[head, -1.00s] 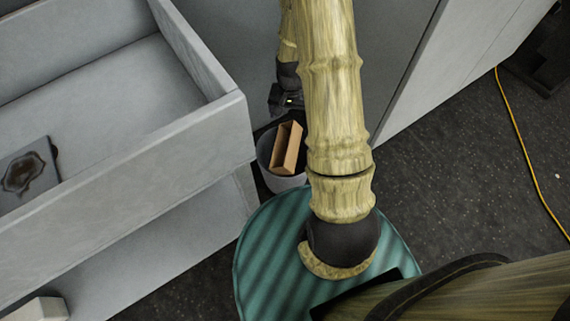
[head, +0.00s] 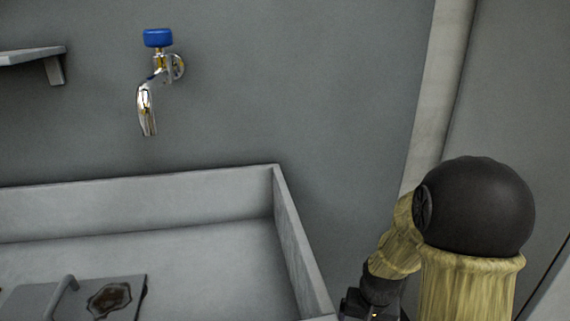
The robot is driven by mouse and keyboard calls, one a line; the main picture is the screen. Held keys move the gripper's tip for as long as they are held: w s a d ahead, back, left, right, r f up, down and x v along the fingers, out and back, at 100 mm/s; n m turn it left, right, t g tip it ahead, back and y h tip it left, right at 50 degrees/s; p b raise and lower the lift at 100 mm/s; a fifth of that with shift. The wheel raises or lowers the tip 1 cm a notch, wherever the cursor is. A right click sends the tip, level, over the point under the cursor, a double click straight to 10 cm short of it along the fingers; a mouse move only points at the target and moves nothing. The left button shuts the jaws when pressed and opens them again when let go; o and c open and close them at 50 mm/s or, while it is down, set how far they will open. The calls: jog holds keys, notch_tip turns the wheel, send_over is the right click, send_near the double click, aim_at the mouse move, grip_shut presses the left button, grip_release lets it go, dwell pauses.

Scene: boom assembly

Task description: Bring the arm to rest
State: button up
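My arm (head: 468,285) shows at the lower right of the head view, with yellow-brown bamboo-like links and a large black ball joint (head: 485,208). A bent link slopes down to the left from the joint to a dark wrist part (head: 375,300) at the bottom edge. The gripper fingers are out of the picture below, so what they do is hidden. The wrist part is beside the right end of the grey basin, close to its wall.
A grey basin (head: 130,206) fills the lower left. A stained plate (head: 115,296) with a handle (head: 66,291) lies in it. A chrome tap (head: 148,105) with a blue knob (head: 158,38) is on the wall above. A shelf (head: 30,56) juts out at upper left.

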jog(key=s+a+r+n+t+p, duration=0.1)
jog(key=s+a+r+n+p, duration=0.2)
jog(key=s+r, duration=0.5)
jog(key=w+p+v, duration=0.2)
jog(key=p+v, duration=0.9)
jog(key=v, duration=0.1)
jog(key=w+r+p+v, duration=0.1)
jog(key=w+p+v, duration=0.2)
jog(key=p+v, duration=0.9)
jog(key=w+p+v, duration=0.3)
jog(key=p+v, duration=0.9)
jog(key=shift+w+r, duration=0.25)
jog(key=shift+r, duration=0.25)
